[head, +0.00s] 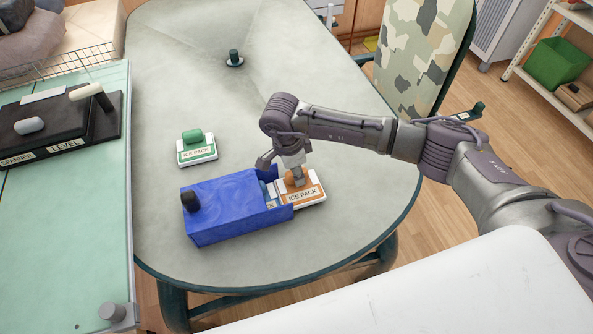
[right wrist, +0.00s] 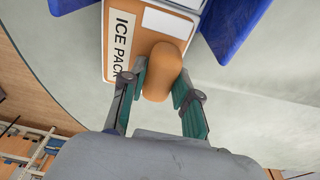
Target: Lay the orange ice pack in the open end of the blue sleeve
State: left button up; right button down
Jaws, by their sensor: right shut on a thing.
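The orange ice pack (head: 315,192) is a flat orange-and-white block labelled ICE PACK, with a rounded orange grip on top. My right gripper (head: 295,177) is shut on that grip, which also shows between the fingers in the right wrist view (right wrist: 160,72). The blue sleeve (head: 228,208) lies on the table with its open end facing right. The pack is at that open end, its left edge by the sleeve's side walls (right wrist: 236,25). A blue, labelled item (head: 271,203) shows partly inside the sleeve mouth. I cannot tell whether the pack rests on the table. My left gripper is out of view.
A green ice pack (head: 197,150) lies behind the sleeve. A side bench at left carries a black tool tray (head: 60,125).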

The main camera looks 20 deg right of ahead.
jog(key=c, duration=0.8)
grip_release()
jog(key=shift+o, duration=0.2)
notch_tip(320, 180, up, 12)
jog(key=a, duration=0.1)
jog(key=shift+a, duration=0.4)
